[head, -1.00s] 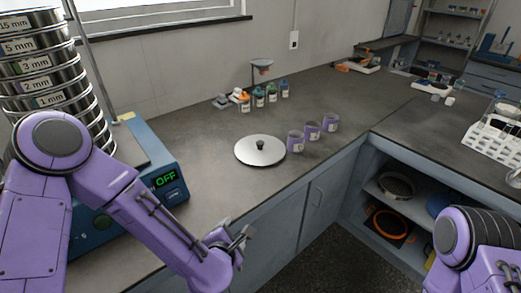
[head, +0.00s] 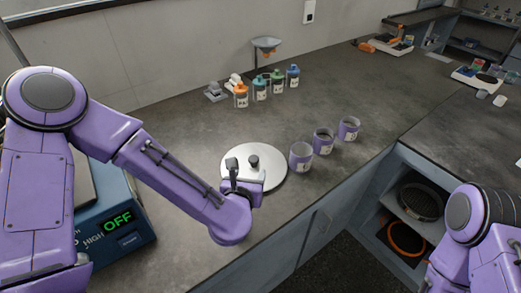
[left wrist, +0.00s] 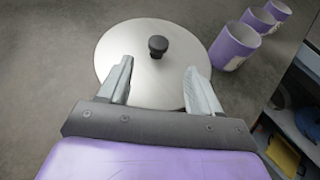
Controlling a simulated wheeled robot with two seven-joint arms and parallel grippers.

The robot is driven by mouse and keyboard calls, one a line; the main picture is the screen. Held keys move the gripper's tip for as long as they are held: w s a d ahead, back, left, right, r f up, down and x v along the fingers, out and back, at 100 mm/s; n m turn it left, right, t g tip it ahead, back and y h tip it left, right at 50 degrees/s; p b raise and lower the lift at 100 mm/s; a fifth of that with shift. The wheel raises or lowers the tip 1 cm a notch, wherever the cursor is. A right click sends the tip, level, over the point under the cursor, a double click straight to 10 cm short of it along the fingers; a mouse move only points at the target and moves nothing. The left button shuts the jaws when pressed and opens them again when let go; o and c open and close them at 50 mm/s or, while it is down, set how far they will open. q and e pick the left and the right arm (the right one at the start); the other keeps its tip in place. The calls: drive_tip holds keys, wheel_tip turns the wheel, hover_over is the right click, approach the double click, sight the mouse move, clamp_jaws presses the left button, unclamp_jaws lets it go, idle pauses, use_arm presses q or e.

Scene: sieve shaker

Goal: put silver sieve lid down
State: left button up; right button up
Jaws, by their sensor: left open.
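The silver sieve lid (head: 268,175) lies flat on the grey counter, with its black knob (head: 253,161) facing up. It also shows in the left wrist view (left wrist: 140,45), with the black knob (left wrist: 158,46) beyond and between the fingertips. My left gripper (head: 243,172) is over the near part of the lid; in the left wrist view its two fingers (left wrist: 159,72) are spread apart with nothing between them. The knob is clear of both fingers. My right arm shows at the lower right of the head view, but its gripper is out of the picture.
Several purple cups (head: 301,157) stand in a row just right of the lid. Small bottles (head: 260,88) stand behind it. The blue shaker base (head: 115,225) reading OFF is at the left. The counter's front edge runs close to the lid, above open shelves.

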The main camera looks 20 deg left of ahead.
sight(253, 160)
use_arm(q)
drive_tip(key=p+x, duration=0.1)
drive_tip(key=x, duration=0.3)
drive_tip(key=shift+w+a+r, duration=0.1)
drive_tip(key=shift+w+r, duration=0.05)
drive_tip(key=shift+w, duration=0.05)
drive_tip(key=p+x, duration=0.1)
drive_tip(key=x, duration=0.4)
drive_tip(key=shift+w+a+p, duration=0.1)
drive_tip(key=shift+w+p, duration=0.2)
drive_tip(key=shift+p, duration=0.05)
clamp_jaws()
